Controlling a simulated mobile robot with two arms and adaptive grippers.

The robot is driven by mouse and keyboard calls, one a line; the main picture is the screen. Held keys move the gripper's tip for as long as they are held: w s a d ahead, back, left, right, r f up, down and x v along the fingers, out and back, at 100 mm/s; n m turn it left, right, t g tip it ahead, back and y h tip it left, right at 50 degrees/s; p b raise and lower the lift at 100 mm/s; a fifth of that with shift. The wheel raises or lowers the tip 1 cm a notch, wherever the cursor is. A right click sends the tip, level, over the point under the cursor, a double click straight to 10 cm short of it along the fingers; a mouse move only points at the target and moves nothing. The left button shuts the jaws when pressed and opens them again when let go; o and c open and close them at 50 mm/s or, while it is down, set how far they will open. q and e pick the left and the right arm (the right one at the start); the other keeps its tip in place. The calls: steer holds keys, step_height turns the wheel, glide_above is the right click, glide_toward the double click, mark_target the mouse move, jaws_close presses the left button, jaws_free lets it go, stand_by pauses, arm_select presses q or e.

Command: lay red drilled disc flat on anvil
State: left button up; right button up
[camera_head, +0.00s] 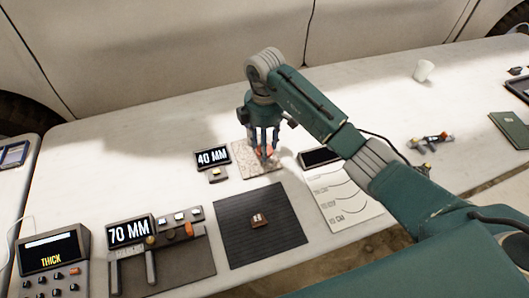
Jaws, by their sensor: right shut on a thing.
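My right gripper (266,150) points down over a speckled beige square plate (246,168), with its fingers close together. A small red-orange piece (270,149) shows between and behind the fingers; it looks like the red drilled disc, held in the gripper. The fingers hide most of it, so its hole and tilt cannot be made out. I cannot tell whether it touches the plate. No part is clearly recognisable as the anvil; a small block (215,176) sits below the display reading "40 MM" (213,157), left of the plate. My left gripper is not in view.
A dark ribbed mat (285,232) with a small brown piece lies in front. A "70 MM" caliper device (182,264) and a "THICK" console (50,268) stand at left. A curve chart (342,200) lies right of the mat; a white cup (423,70) stands at the back right.

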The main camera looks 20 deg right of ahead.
step_height(320, 180, down, 4)
steer(key=shift+r, duration=0.2)
steer(key=shift+f, duration=0.15)
steer(key=o, duration=1.1)
steer(key=shift+o, duration=0.2)
